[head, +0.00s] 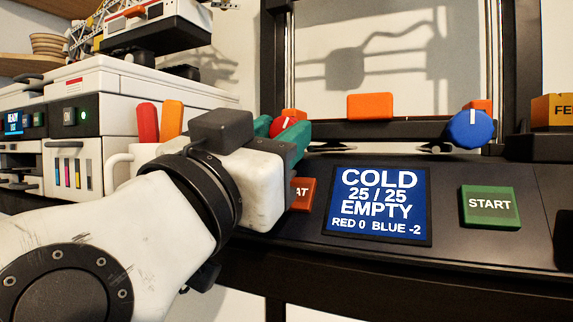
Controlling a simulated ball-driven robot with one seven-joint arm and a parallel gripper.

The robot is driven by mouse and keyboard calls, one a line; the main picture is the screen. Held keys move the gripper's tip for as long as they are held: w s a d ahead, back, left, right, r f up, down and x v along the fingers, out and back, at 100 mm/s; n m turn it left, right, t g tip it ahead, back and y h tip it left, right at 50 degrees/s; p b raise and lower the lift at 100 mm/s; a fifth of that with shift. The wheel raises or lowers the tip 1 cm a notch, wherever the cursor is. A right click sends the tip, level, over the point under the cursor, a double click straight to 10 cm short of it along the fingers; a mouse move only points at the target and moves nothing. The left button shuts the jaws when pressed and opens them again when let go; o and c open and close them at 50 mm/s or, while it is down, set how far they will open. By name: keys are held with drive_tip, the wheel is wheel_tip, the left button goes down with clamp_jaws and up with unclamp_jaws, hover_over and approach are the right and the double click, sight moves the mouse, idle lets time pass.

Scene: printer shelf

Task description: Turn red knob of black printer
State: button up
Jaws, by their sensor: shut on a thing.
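The black printer (480,245) has a tall frame and a sloped front panel. Its blue screen (376,205) reads COLD, 25 / 25, EMPTY, RED 0, BLUE -2. The red knob (276,127) is at the left end of the printer's front bar, partly hidden by my gripper's teal fingers. My gripper (290,132) is shut on the red knob, reaching in from the left. A blue knob (471,131) with a white upright mark is at the right end of the bar.
A green START button (488,206) is right of the screen. A red button (302,194) is partly hidden behind my gripper. A white office printer (105,110) and red and orange handles stand at left. An orange block (370,106) sits behind the bar.

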drive_tip(key=m+b, duration=0.1)
drive_tip(key=m+h+b, duration=0.1)
drive_tip(key=m, duration=0.1)
drive_tip(key=shift+a+f+g+b, duration=0.1)
drive_tip(key=shift+f+g+b, duration=0.1)
drive_tip(key=shift+g+b, duration=0.2)
drive_tip(key=shift+r+m+b, duration=0.15)
drive_tip(key=shift+m+b, duration=0.2)
drive_tip(key=shift+m, duration=0.25)
drive_tip(key=o, duration=1)
drive_tip(key=shift+o, duration=0.2)
drive_tip(key=shift+g+h, duration=0.3)
drive_tip(key=shift+h, duration=0.1)
drive_tip(key=shift+r+p, duration=0.1)
drive_tip(key=shift+p, duration=0.35)
